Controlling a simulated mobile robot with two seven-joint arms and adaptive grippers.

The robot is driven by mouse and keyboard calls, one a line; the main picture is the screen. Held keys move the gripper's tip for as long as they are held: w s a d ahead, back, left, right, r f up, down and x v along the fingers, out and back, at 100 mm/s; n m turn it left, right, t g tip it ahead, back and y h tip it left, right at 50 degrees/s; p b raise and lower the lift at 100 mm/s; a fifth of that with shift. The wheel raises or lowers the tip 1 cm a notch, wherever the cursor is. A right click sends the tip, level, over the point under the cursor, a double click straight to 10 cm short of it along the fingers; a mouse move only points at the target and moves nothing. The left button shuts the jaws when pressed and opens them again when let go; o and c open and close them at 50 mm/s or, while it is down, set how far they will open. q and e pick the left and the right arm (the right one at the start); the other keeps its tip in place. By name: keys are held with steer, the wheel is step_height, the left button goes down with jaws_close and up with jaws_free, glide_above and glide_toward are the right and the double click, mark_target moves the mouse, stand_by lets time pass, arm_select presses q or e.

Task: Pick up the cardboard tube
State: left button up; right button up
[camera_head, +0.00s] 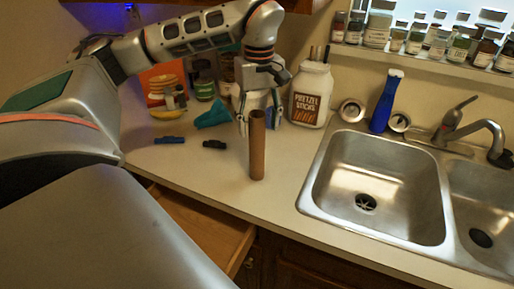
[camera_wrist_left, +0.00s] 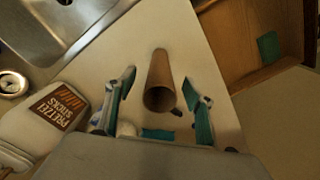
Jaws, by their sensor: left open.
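The brown cardboard tube (camera_head: 257,146) stands upright on the counter, left of the sink, in the head view. My left gripper (camera_head: 258,122) is behind and around the tube's upper part, with its fingers apart. In the left wrist view the tube (camera_wrist_left: 160,84) stands between and ahead of the open fingers of the left gripper (camera_wrist_left: 164,108), with its open end facing the camera. Gaps show between the tube and both fingers. My right gripper is not in view.
A pretzel jar (camera_head: 311,95) stands right of the gripper, beside the sink (camera_head: 375,180). A teal object (camera_head: 213,115), a blue item (camera_head: 170,140) and a black item (camera_head: 214,144) lie to the left. An open drawer (camera_head: 210,226) is below the counter edge.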

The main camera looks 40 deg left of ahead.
mark_target(258, 133)
arm_select(q)
steer(key=f, duration=0.3)
steer(key=shift+a+f, duration=0.25)
steer(key=c, duration=0.8)
steer(key=shift+r, duration=0.1)
